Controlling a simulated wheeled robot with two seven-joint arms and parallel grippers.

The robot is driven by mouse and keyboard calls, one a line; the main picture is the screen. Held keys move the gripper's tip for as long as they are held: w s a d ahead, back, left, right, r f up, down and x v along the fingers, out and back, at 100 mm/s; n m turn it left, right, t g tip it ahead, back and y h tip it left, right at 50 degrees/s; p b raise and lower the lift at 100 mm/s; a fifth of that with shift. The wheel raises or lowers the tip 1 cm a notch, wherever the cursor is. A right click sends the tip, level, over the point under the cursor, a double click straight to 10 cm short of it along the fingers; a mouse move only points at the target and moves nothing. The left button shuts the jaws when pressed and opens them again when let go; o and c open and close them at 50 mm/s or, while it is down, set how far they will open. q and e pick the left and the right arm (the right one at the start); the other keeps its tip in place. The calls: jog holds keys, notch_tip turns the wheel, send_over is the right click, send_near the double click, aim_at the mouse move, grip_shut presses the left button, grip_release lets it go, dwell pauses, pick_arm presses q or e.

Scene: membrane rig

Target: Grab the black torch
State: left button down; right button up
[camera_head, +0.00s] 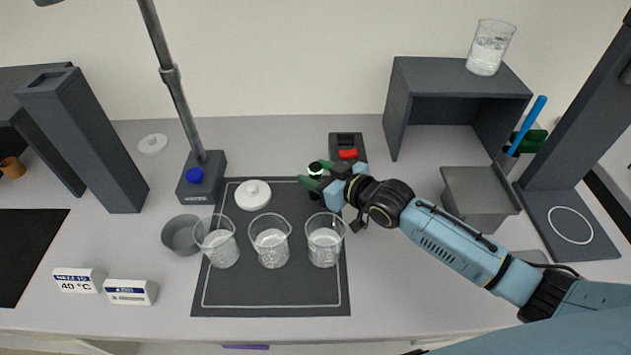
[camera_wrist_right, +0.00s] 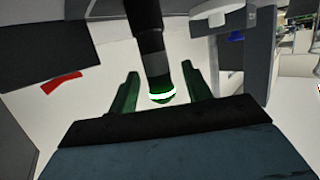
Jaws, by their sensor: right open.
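The black torch (camera_wrist_right: 150,45) shows in the right wrist view as a dark cylinder with a green end and a bright white ring. In the head view its lit end (camera_head: 315,169) stands at the back right of the dark mat, partly hidden by the gripper. My right gripper (camera_head: 318,178) is open at the torch. In the wrist view its green fingers (camera_wrist_right: 160,92) lie on either side of the torch's ringed end, with gaps visible. My left gripper is not in view.
Three glass beakers (camera_head: 270,241) stand on the dark mat (camera_head: 275,300) in front of the gripper. A black box with a red switch (camera_head: 347,154) is just behind it. A white lid (camera_head: 253,194) lies left. A grey bin (camera_head: 480,200) and shelf (camera_head: 420,110) stand right.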

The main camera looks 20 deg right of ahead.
jog(key=x, duration=0.2)
jog(key=shift+w+a+f, duration=0.1)
jog(key=shift+w+a, duration=0.05)
jog(key=shift+w, duration=0.1)
jog(key=c, duration=1.1)
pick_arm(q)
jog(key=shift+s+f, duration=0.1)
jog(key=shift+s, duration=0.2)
pick_arm(e)
jog(key=shift+o, duration=0.2)
